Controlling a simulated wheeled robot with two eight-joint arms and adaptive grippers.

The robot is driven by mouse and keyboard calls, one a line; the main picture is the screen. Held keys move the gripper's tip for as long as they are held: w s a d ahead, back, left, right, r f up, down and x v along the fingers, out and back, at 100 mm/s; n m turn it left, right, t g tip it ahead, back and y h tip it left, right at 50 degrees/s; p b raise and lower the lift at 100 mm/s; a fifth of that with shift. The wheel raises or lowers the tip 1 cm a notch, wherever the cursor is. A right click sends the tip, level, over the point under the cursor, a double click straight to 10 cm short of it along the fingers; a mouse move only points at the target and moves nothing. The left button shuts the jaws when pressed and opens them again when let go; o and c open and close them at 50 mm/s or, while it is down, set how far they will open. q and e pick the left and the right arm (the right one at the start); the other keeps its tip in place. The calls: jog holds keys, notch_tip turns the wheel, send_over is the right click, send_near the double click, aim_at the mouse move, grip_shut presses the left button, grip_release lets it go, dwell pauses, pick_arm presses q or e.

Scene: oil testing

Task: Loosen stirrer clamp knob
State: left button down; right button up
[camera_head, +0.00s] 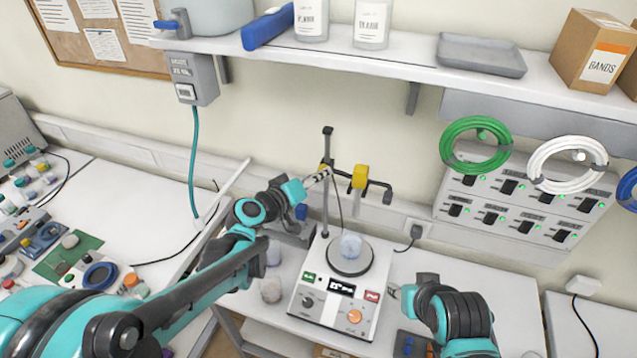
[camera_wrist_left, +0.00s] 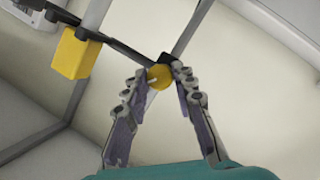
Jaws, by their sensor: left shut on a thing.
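The stirrer clamp's yellow knob (camera_wrist_left: 158,76) sits on the stand's upright rod, and in the head view it shows (camera_head: 322,167) just behind my left fingertips. My left gripper (camera_head: 324,174) reaches in from the left, and its fingers are closed around the knob; the wrist view shows the knob between the fingertips (camera_wrist_left: 158,82). A dark cross bar runs from the clamp to a yellow block (camera_head: 360,176), also in the wrist view (camera_wrist_left: 78,55). My right gripper (camera_head: 393,292) points left beside the hotplate stirrer, its finger opening unclear.
The hotplate stirrer (camera_head: 333,318) stands below the clamp with a beaker (camera_head: 351,245) on its plate. Two small beakers stand to its left. A shelf (camera_head: 400,70) with jars and a tray hangs above. A switch panel with cable coils is on the right wall.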

pick_arm(q)
jog(key=shift+f+n+t+h+b, duration=0.25)
jog(key=shift+n+h+b, duration=0.4)
jog(key=shift+n+b, duration=0.75)
jog(key=shift+n+t+h+b, duration=0.35)
jog(key=shift+n+h+b, duration=0.3)
jog(key=shift+n+b, duration=0.75)
jog(key=c, duration=1.2)
grip_release()
jog(key=shift+a, duration=0.1)
jog(key=v, duration=1.2)
